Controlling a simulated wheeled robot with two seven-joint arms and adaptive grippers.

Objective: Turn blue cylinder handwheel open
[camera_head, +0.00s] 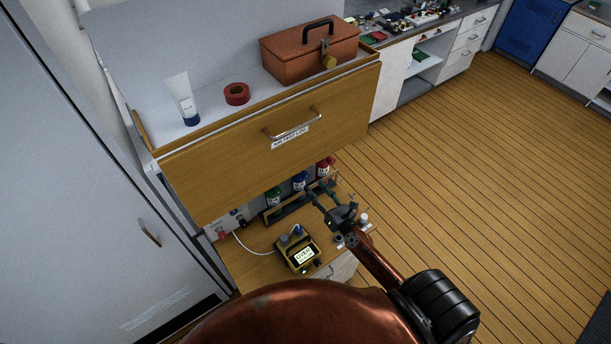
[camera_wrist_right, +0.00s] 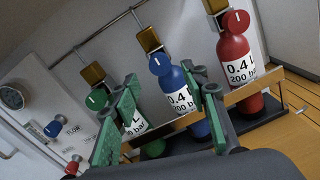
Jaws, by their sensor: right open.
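The blue cylinder (camera_wrist_right: 172,82) stands in a rack between a green cylinder (camera_wrist_right: 152,147) and a red cylinder (camera_wrist_right: 233,48). Its round blue handwheel (camera_wrist_right: 160,65) faces the wrist camera and bears a white mark. In the head view the blue cylinder (camera_head: 299,182) sits under the wooden drawer, its upper part partly hidden. My right gripper (camera_head: 319,191) is open and empty in front of the rack. In the wrist view its green-padded fingers (camera_wrist_right: 160,82) stand apart, with the blue handwheel seen between their tips; no contact shows. My left gripper is out of view.
A wooden drawer front (camera_head: 230,170) overhangs the cylinders. A wooden rail (camera_wrist_right: 262,88) crosses in front of them. A yellow meter (camera_head: 298,256) with a white cable stands on the lower bench. A gauge (camera_wrist_right: 12,97) and small knobs are at left. The floor at right is clear.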

